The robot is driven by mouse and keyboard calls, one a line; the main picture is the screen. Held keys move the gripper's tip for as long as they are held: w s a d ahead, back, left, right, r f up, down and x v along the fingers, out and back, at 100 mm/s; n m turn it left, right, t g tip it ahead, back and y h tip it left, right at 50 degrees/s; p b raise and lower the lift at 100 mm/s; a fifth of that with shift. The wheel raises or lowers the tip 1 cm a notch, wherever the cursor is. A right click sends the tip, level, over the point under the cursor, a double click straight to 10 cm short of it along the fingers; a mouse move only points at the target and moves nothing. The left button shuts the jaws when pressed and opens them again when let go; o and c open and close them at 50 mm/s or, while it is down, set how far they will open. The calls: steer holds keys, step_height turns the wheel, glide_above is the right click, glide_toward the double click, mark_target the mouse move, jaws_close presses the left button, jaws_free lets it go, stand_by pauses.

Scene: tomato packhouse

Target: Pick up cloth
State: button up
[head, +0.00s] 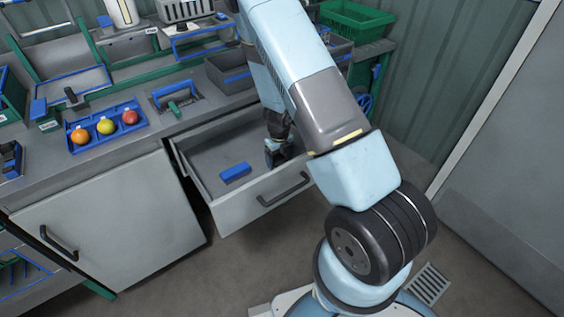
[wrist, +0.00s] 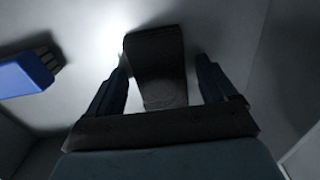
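My gripper (wrist: 164,72) reaches down into the open drawer (head: 238,211); in the head view, it shows small and dark (head: 278,152) in the drawer's right part. In the wrist view, its two fingers stand apart on either side of a dark grey, strip-like thing (wrist: 158,70), which may be the folded cloth. A gap shows between this thing and the right finger; the left finger is close to it, and I cannot tell whether they touch. In the head view, I cannot make this thing out.
A blue brush-like block (head: 235,173) lies in the drawer, left of my gripper; it also shows in the wrist view (wrist: 28,75). The drawer walls stand close around. On the worktop are a blue tray (head: 88,145) with three tomatoes and a grey bin (head: 232,76).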

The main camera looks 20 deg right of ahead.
mark_target(280, 160)
steer(key=c, duration=1)
step_height(280, 160, up, 10)
steer(key=shift+r, duration=0.1)
